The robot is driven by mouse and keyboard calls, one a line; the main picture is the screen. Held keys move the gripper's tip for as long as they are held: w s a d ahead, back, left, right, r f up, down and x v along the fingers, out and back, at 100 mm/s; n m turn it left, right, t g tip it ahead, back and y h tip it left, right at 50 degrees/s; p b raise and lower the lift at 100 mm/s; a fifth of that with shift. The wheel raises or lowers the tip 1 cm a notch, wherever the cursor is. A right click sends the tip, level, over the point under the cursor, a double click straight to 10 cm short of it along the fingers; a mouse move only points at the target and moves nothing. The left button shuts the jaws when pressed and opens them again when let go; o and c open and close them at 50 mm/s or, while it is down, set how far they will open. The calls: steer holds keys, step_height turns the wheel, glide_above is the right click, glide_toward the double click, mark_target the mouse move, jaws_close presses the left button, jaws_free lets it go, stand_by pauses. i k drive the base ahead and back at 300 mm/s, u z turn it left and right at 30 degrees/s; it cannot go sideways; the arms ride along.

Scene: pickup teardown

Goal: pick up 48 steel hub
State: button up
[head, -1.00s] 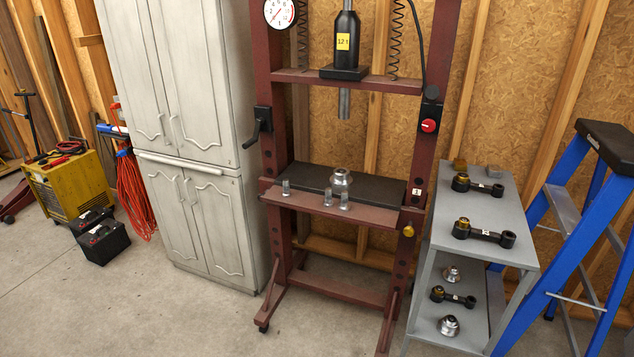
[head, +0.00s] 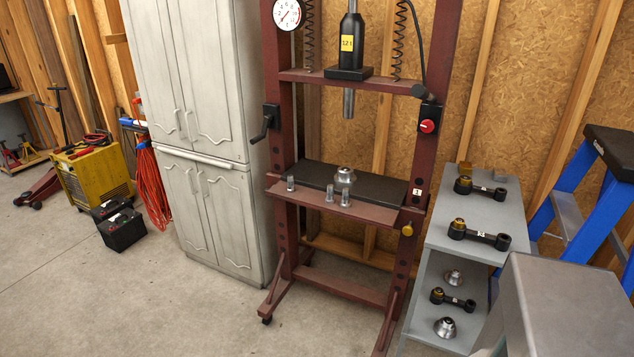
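Three silver hub-like parts show in the head view; I cannot read a number 48 on any of them. One hub (head: 345,176) sits on the dark bed of the red shop press (head: 335,212). A second hub (head: 454,277) is on a lower level of the grey shelf unit (head: 425,275), towards the back. My gripper is not in view.
Three small metal pins (head: 329,195) stand along the press bed's front. Black arms (head: 479,235) lie on the shelf top. A grey box-like surface (head: 570,300) and a blue ladder (head: 600,190) crowd the right. The concrete floor (head: 195,310) at front left is clear.

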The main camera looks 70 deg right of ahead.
mark_target(342, 177)
steer(key=z, duration=0.55)
steer(key=k, duration=0.1)
steer(key=u, duration=1.65)
steer(key=k, duration=2.3)
steer(key=z, duration=0.75)
